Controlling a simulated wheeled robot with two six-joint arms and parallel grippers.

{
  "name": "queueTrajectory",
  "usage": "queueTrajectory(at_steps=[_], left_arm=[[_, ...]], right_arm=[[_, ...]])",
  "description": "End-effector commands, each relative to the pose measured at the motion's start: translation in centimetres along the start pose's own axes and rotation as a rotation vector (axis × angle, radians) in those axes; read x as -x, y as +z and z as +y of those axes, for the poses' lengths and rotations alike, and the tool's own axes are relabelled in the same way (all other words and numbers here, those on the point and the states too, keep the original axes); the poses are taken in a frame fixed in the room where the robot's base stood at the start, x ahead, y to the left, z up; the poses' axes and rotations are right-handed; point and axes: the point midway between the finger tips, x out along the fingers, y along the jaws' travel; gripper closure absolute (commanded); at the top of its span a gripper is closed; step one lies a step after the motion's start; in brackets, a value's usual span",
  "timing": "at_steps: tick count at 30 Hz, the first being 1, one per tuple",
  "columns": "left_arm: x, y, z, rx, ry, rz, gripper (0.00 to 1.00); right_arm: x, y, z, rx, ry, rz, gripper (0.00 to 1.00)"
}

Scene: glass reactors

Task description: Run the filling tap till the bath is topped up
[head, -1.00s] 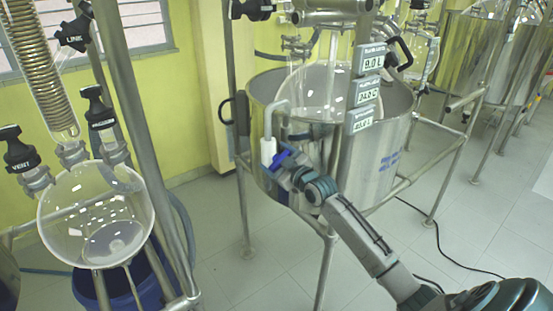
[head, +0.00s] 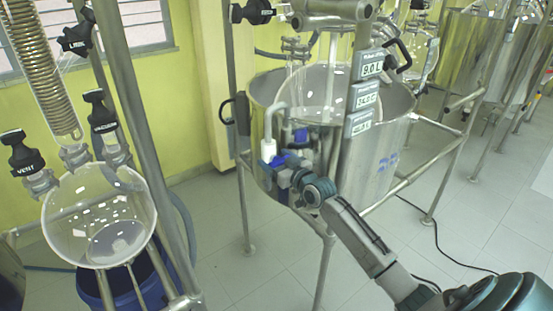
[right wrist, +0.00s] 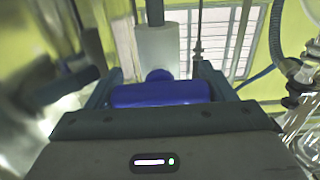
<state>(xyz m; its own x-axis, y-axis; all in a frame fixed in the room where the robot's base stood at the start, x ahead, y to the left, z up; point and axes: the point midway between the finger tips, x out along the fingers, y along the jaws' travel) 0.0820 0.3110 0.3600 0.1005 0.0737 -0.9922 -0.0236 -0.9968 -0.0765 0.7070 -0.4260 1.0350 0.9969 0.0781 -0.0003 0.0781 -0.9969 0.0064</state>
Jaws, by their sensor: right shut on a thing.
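The bath is a large round steel tub (head: 384,150) on a pipe frame, with a big glass vessel (head: 318,95) inside it. The filling tap, a white body (head: 268,150) under a grey bent pipe, is at the tub's near left side. My right gripper (head: 282,162) is at the tap, with its arm coming from the lower right. In the right wrist view, it is shut on the tap's blue handle (right wrist: 160,93), which lies between the fingers below the white body (right wrist: 158,48). The water level is hidden. My left gripper is out of view.
A glass flask (head: 98,215) with black-handled valves stands at left above a blue bucket (head: 125,285). Pipe legs and a black cable cross the floor.

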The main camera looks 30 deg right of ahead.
Motion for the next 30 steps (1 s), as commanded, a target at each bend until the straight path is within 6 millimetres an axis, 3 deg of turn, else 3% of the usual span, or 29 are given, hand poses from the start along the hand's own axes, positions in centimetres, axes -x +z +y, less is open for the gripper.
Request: queueTrajectory(at_steps=[14, 15, 18, 30], left_arm=[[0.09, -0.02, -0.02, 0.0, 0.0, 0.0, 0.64], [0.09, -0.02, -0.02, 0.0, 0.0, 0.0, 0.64], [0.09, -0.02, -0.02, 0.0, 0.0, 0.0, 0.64], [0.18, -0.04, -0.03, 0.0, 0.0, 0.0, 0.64]], right_arm=[[0.01, 0.09, -0.01, -0.026, 0.0, -0.001, 0.46], [0.01, 0.09, -0.01, -0.026, 0.0, -0.001, 0.22], [0.01, 0.08, -0.01, -0.025, 0.0, -0.001, 0.02], [0.64, 0.07, 0.06, -0.02, 0.001, -0.002, 0.02]])
